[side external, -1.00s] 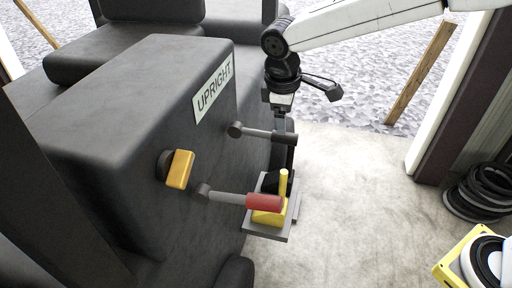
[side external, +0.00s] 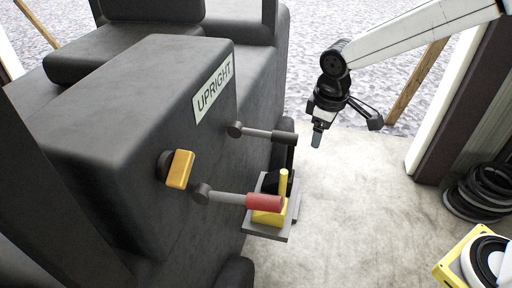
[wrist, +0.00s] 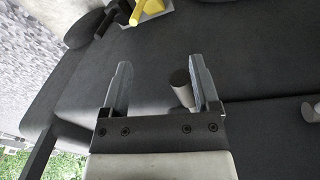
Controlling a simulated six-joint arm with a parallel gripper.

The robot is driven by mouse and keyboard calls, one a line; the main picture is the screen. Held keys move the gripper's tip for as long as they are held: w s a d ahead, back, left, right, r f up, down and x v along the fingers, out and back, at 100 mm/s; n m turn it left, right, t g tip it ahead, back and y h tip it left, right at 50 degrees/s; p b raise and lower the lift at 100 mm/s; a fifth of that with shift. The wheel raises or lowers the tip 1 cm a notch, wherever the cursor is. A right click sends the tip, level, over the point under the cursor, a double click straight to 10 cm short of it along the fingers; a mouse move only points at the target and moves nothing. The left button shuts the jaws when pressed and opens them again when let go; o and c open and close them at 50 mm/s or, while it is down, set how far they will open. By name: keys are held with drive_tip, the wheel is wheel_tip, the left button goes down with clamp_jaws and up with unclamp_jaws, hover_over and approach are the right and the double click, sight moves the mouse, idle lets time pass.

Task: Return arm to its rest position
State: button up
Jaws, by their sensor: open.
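My gripper (side external: 318,136) hangs in free air to the right of the dark grey seat block. In the wrist view my gripper (wrist: 160,88) has its two fingers apart with nothing held between them. A grey cylindrical end (wrist: 181,88) shows beyond the right finger in the wrist view. The red-handled lever (side external: 240,200) sits lower on the same side. My white arm link (side external: 420,38) reaches in from the upper right.
The dark block (side external: 120,110) carries an UPRIGHT label (side external: 213,87) and a yellow knob (side external: 180,169). A yellow part on a grey plate (side external: 268,232) sits beside it. Black coils (side external: 482,190) and a yellow-and-white device (side external: 482,262) lie right. The pale floor (side external: 350,210) between is clear.

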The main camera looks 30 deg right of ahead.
drive_tip(key=s+d+f+m, duration=0.2)
drive_tip(key=s+d+m, duration=0.1)
drive_tip(key=s, duration=0.3)
drive_tip(key=s+d+f+m+t, duration=0.1)
drive_tip(key=s+d+f+m, duration=0.1)
drive_tip(key=s+d, duration=0.3)
drive_tip(key=shift+s+d+f+m+y, duration=0.2)
drive_tip(key=shift+s+f+m+y, duration=0.25)
drive_tip(key=shift+f, duration=0.4)
idle(0.4)
